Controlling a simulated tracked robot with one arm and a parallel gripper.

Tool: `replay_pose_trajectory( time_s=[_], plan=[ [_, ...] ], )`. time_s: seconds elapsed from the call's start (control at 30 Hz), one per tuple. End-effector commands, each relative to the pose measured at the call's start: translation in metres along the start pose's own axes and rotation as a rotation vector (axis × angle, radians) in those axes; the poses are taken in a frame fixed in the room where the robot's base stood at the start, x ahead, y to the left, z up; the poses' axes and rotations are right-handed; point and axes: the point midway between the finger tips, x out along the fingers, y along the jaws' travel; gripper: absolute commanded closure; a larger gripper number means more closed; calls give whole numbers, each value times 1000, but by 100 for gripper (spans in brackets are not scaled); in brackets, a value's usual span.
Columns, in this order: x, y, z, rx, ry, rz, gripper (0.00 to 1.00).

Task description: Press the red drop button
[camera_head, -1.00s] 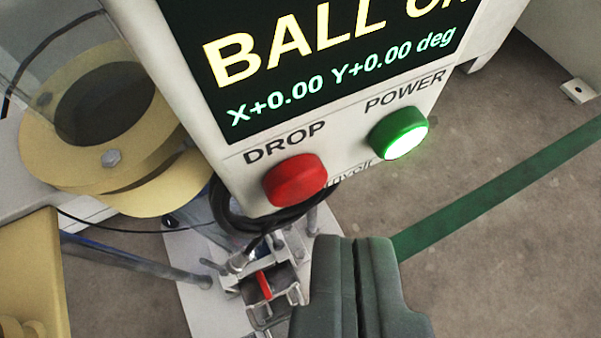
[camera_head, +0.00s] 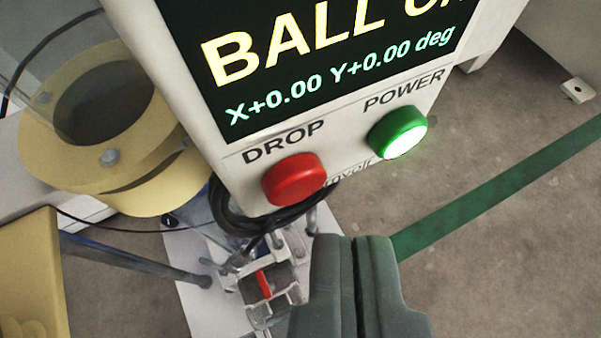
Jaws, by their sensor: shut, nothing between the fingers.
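The red drop button (camera_head: 294,180) sticks out from the lower left of a white control panel (camera_head: 232,165), under the word DROP. My gripper (camera_head: 354,240) is shut and empty, its two dark grey fingers side by side. In the picture its tips lie below and to the right of the red button, with a gap between them. I cannot tell how far the tips are from the panel in depth. A lit green button (camera_head: 398,133) under the word POWER sits to the right of the red one.
A dark screen (camera_head: 310,50) with text fills the panel's upper part. A yellow ring fixture (camera_head: 110,165) stands at left. A metal clamp with a red part (camera_head: 263,283), on a white plate, and black cables lie below the panel. Brown floor with a green stripe (camera_head: 500,190) is open at right.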

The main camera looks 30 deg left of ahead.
Motion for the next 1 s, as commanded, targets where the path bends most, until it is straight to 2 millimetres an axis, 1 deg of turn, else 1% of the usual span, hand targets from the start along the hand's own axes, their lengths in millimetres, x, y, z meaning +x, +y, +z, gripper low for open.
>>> replay_pose_trajectory(
  time_s=[0.47, 0.73, 1.0],
  plan=[
    [0, 0, 0, 0, 0, 0, 100],
    [5, -4, -4, 1, 0, 0, 100],
    [5, -4, -5, 0, -1, 0, 100]
  ],
)
